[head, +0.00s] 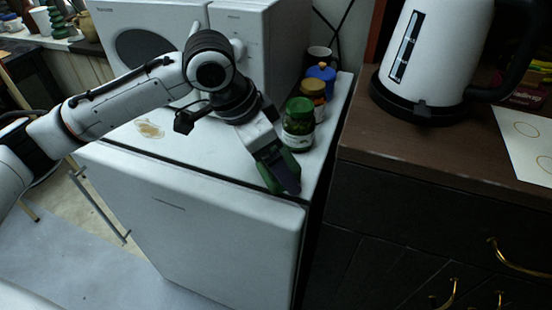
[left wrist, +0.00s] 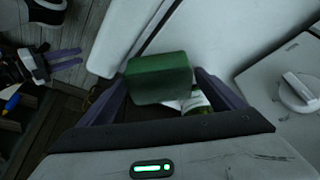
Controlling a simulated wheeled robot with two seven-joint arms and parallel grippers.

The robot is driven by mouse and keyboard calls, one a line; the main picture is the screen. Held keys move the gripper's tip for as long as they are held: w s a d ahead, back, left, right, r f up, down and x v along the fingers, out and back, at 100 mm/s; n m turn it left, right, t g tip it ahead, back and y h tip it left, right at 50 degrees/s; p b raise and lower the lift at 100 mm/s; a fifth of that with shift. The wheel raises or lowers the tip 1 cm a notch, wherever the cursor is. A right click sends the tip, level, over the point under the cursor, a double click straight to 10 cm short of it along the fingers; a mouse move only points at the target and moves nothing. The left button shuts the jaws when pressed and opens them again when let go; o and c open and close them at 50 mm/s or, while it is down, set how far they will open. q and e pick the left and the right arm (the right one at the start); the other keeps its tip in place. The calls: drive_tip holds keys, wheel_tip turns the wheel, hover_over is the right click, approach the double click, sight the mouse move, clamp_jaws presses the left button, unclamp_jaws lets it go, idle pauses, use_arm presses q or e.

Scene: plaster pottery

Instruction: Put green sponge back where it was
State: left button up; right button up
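The green sponge (left wrist: 160,78) is a block held between the two purple-grey fingers of my left gripper in the left wrist view. In the head view my left gripper (head: 280,177) points down at the front right corner of the white fridge top (head: 215,160), and a green edge of the sponge (head: 268,176) shows beside its finger. Whether the sponge touches the surface cannot be told. A brown stain (head: 149,129) lies on the fridge top, left of the gripper. My right gripper (left wrist: 72,58) shows at the left of the left wrist view, its fingers apart and empty.
A dark green jar (head: 298,125) stands just behind the left gripper, with an amber jar (head: 313,90), a blue-lidded pot (head: 322,72) and a dark mug (head: 318,55) behind. A white microwave (head: 265,40) is at the back. A white kettle (head: 430,50) stands on the brown counter (head: 450,145).

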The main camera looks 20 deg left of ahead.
use_arm(q)
drive_tip(key=shift+r, duration=0.1)
drive_tip(key=p+v, duration=0.2)
drive_tip(key=v, duration=1)
drive_tip(key=shift+d, duration=0.1)
